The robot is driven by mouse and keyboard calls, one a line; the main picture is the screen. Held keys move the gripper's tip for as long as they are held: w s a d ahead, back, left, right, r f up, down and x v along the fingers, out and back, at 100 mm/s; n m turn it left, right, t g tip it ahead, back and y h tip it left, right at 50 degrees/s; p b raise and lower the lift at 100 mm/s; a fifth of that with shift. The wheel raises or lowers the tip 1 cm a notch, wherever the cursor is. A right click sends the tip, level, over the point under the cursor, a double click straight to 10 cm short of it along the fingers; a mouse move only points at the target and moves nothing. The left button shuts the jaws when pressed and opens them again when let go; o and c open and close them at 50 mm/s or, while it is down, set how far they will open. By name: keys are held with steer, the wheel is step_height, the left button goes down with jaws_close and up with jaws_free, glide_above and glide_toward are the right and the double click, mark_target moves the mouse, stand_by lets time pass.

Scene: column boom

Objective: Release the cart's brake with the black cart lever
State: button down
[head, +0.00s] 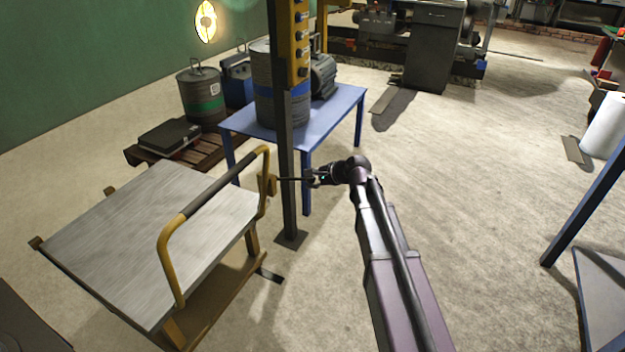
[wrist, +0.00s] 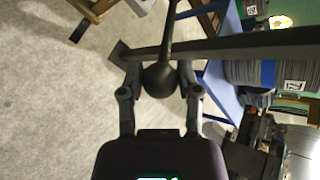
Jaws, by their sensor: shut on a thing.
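The cart (head: 150,235) has a grey flat top and a yellow frame, with a push handle (head: 215,185) that has a dark grip. The black cart lever (head: 293,179) is a thin rod that runs sideways from the yellow frame, passing the dark post. My gripper (head: 318,178) is at the lever's right end. In the wrist view my gripper (wrist: 158,90) is shut on the lever's round black knob (wrist: 160,80), with a finger on either side. The lever's rod (wrist: 168,38) runs up from the knob. The brake itself cannot be made out.
A dark upright post (head: 287,170) with a yellow control box (head: 300,40) stands close beside the lever. Behind it is a blue table (head: 335,110) with a drum (head: 265,105) and a motor. A pallet (head: 190,150) lies at the left.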

steer(key=shift+s+d+f, duration=0.15)
steer(key=shift+s+f, duration=0.05)
steer(key=shift+c, duration=1.5)
jaws_free()
steer(key=shift+w, duration=0.1)
steer(key=shift+w, duration=0.1)
